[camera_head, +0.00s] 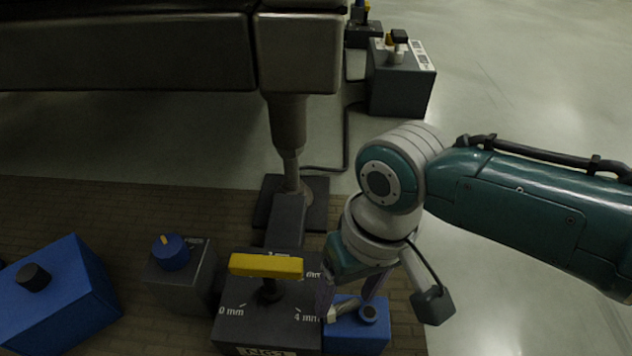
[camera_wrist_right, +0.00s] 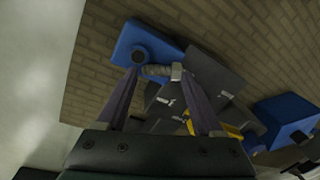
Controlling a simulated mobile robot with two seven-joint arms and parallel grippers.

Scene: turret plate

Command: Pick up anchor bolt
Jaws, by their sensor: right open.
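The anchor bolt (camera_head: 342,309) is a short light-grey rod lying at the blue box with a dark round knob in the head view. In the right wrist view the bolt (camera_wrist_right: 155,71) shows a ribbed shaft and a wider pale end, and it spans the gap between my fingertips. My right gripper (camera_head: 347,305) points down over it with its two purple-grey fingers apart, one near each end of the bolt. The gripper (camera_wrist_right: 158,74) also shows open in the wrist view. Whether the fingers touch the bolt is unclear. My left gripper is not in view.
The blue box (camera_head: 357,340) stands beside a dark turret block (camera_head: 265,315) with a yellow handle (camera_head: 266,265) and mm markings. Left are a grey box (camera_head: 185,285) with a blue knob and a larger blue box (camera_head: 65,295). A metal leg (camera_head: 289,125) stands behind.

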